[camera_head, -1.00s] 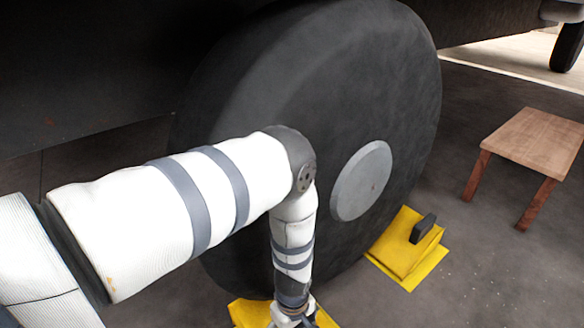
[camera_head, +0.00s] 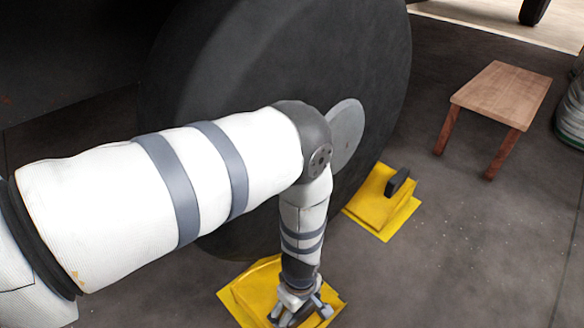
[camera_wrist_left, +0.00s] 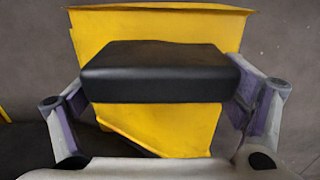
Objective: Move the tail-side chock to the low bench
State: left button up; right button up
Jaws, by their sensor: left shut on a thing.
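A yellow chock (camera_head: 247,288) lies at the near side of the big black wheel, low in the head view. My left gripper (camera_head: 300,312) reaches down over it. In the left wrist view the gripper's two fingers (camera_wrist_left: 165,85) are shut on the ends of the chock's black handle (camera_wrist_left: 150,72), with the yellow body (camera_wrist_left: 160,120) around and below it. A second yellow chock (camera_head: 382,212) with a black handle sits on the floor at the wheel's other side. The low wooden bench (camera_head: 505,92) stands right of it, its top bare. My right gripper is not in view.
The wheel (camera_head: 290,90) rises close behind my left arm, with a dark body (camera_head: 70,60) overhead at the left. A ribbed grey object (camera_head: 573,115) stands at the right edge beside the bench. The floor (camera_head: 450,260) in front of the bench is clear.

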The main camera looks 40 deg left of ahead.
pick_arm(q)
jog(key=d, duration=0.9)
jog(key=shift+s+d+r, duration=0.3)
jog(key=shift+r, duration=0.05)
dwell(0.4)
notch_tip(320, 180, up, 15)
jog(key=p, duration=0.9)
jog(key=shift+p, duration=0.4)
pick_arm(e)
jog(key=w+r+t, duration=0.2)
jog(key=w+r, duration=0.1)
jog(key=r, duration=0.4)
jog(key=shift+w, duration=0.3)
